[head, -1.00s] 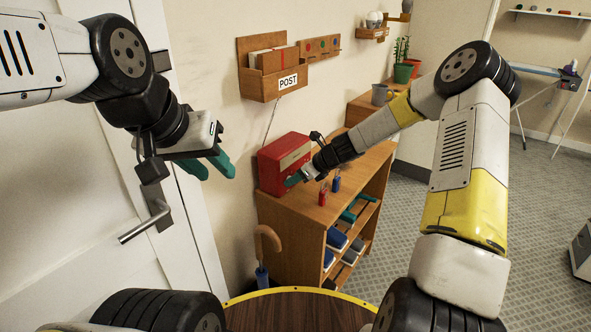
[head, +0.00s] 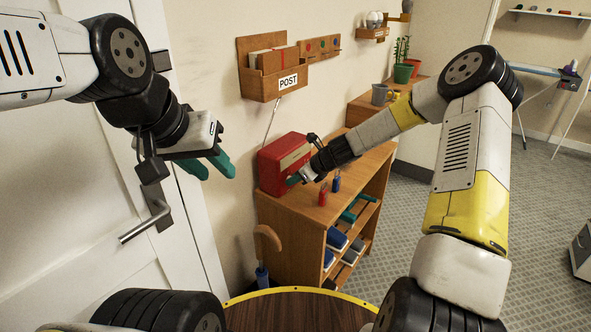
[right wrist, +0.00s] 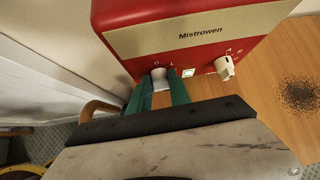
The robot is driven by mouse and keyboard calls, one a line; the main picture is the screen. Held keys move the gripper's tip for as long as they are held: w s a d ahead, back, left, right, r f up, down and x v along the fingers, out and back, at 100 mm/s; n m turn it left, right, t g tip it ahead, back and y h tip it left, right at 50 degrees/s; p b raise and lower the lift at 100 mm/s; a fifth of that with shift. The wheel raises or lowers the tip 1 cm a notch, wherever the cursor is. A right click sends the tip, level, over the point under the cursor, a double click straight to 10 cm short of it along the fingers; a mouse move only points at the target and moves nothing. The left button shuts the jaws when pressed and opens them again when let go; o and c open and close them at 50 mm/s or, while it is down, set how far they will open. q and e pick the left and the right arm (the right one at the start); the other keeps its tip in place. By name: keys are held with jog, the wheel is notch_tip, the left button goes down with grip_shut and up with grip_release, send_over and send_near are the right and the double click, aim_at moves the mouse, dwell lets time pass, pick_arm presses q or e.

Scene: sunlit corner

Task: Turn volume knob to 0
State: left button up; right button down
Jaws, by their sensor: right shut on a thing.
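A red radio (head: 285,163) with a cream front panel marked "Mistrowen" stands on a wooden shelf unit in the head view. In the right wrist view the radio (right wrist: 190,35) shows two cream knobs. The left knob (right wrist: 158,73) has a "0" mark at its upper left and sits between the teal fingertips of my right gripper (right wrist: 160,80), which is shut on it. The other knob (right wrist: 224,67), by letter marks, stands free to the right. A small lit square lies between the knobs. My left gripper (head: 205,165) is open and empty in front of the door.
The wooden shelf unit (head: 290,228) carries red and blue small items in front of the radio. A post box (head: 272,88) hangs on the wall above. The door handle (head: 147,222) is below my left gripper.

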jog(key=t, duration=0.1)
jog(key=n+t+h, duration=0.1)
jog(key=n+t, duration=0.1)
jog(key=shift+s+a+f+h, duration=0.15)
jog(key=shift+s+a+h, duration=0.1)
jog(key=shift+s+h, duration=0.15)
jog(key=t, duration=0.1)
jog(key=n+t+h, duration=0.1)
jog(key=n+t, duration=0.1)
jog(key=shift+s+a+f+h, duration=0.2)
jog(key=shift+s+f+h, duration=0.05)
jog(key=shift+f+h, duration=0.05)
jog(key=n+t, duration=0.2)
jog(key=t, duration=0.1)
jog(key=shift+s+f+t+h, duration=0.1)
jog(key=shift+f+t+h, duration=0.2)
jog(key=shift+f, duration=0.05)
jog(key=shift+f+n+t, duration=0.2)
jog(key=shift+n+t, duration=1.1)
jog(key=shift+n, duration=0.1)
jog(key=shift+d, duration=0.1)
jog(key=c, duration=1.2)
grip_release()
jog(key=shift+c, duration=0.2)
jog(key=s+d, duration=0.1)
jog(key=s, duration=0.6)
jog(key=shift+s+f, duration=0.15)
jog(key=shift+s, duration=0.15)
